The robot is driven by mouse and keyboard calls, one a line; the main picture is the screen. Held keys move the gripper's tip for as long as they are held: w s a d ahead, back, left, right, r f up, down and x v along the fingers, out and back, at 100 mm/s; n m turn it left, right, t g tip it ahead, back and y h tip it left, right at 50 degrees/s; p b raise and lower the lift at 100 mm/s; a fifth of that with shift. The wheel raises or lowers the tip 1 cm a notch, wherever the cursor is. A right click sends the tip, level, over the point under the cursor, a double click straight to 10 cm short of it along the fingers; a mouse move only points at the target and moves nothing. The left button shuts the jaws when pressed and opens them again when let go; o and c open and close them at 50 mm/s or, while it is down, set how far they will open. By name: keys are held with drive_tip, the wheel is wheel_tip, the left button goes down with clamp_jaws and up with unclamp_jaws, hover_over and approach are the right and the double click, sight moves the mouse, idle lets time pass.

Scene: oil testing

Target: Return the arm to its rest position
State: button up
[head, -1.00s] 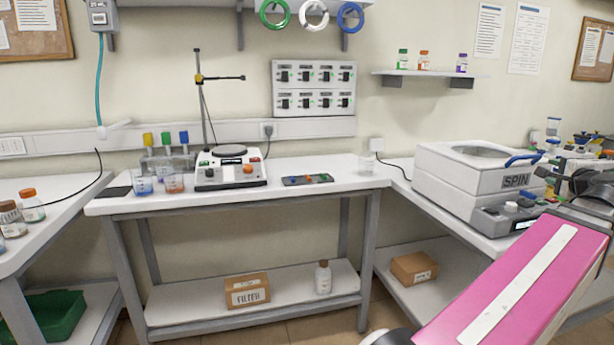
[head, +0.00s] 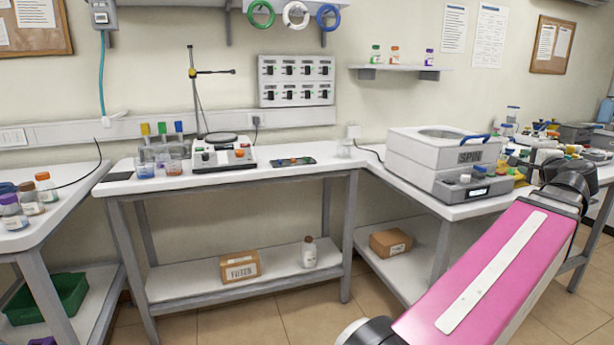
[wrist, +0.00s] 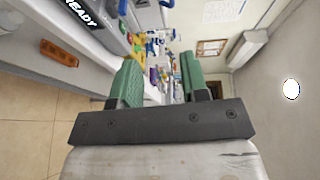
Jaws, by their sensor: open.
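My arm, with a pink link, reaches in from the lower right of the head view and bends at a dark joint near the right-hand bench. My gripper (wrist: 160,80) shows in the wrist view with its two green fingers apart. Nothing is between the fingers close by. In the head view the fingers cannot be made out.
The white SPIN machine (head: 447,157) stands on the right bench, close to my arm. The middle table (head: 215,182) carries a hotplate (head: 222,152), beakers (head: 146,170) and a small board (head: 293,162). A left bench (head: 62,212) holds several bottles. Floor (head: 245,325) shows in front.

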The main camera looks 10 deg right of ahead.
drive_tip(key=w+a+f+n+g+y, duration=0.7)
drive_tip(key=w+a+f+n, duration=0.2)
drive_tip(key=w+a+f, duration=1.55)
drive_tip(key=s+a+f+n+g, duration=0.1)
drive_tip(key=a+f+n+g, duration=0.2)
drive_tip(key=a+f, duration=0.5)
drive_tip(key=s+a+f+n+g+h, duration=0.1)
drive_tip(key=s+a+f+n+g, duration=0.1)
drive_tip(key=a+f+n, duration=0.3)
drive_tip(key=s+a+f+n+g, duration=0.2)
drive_tip(key=a+f+n+g, duration=0.2)
drive_tip(key=a+f, duration=0.8)
drive_tip(key=a, duration=0.9)
drive_tip(key=shift+a+f+h, duration=0.25)
drive_tip(key=shift+a+h, duration=0.05)
drive_tip(key=shift+a, duration=0.05)
drive_tip(key=shift+s+d, duration=0.1)
